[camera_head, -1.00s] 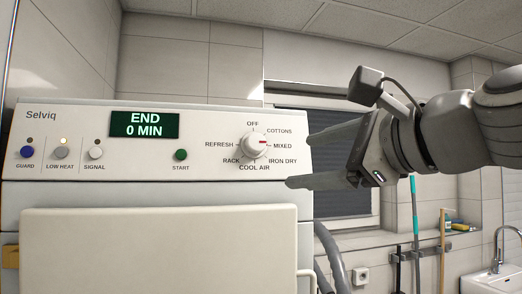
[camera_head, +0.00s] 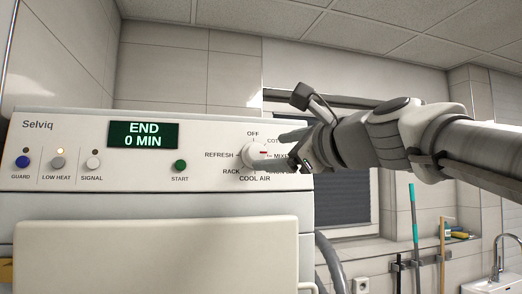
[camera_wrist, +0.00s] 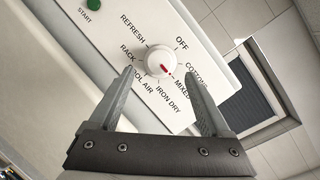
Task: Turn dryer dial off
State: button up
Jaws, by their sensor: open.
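The white dryer dial (camera_head: 255,155) sits at the right end of the dryer's control panel (camera_head: 110,180), with a red mark pointing right, toward MIXED. OFF is printed above the dial. The dial also shows in the wrist view (camera_wrist: 160,60), its red mark facing the MIXED label. My gripper (camera_head: 285,150) is in front of the panel's right end and covers the COTTONS and IRON DRY labels in part. In the wrist view my gripper (camera_wrist: 165,98) is open, its fingers apart and pointing toward the dial. Whether a finger touches the dial cannot be told.
The green display (camera_head: 144,134) reads END 0 MIN. Blue, grey and white buttons and a green START button (camera_head: 180,166) are left of the dial. A window (camera_head: 340,195), broom handles (camera_head: 414,220) and a sink (camera_head: 500,275) are at the right.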

aim_at(259, 153)
jog(key=x, duration=0.5)
jog(key=shift+s, duration=0.1)
grip_shut()
dwell(0.3)
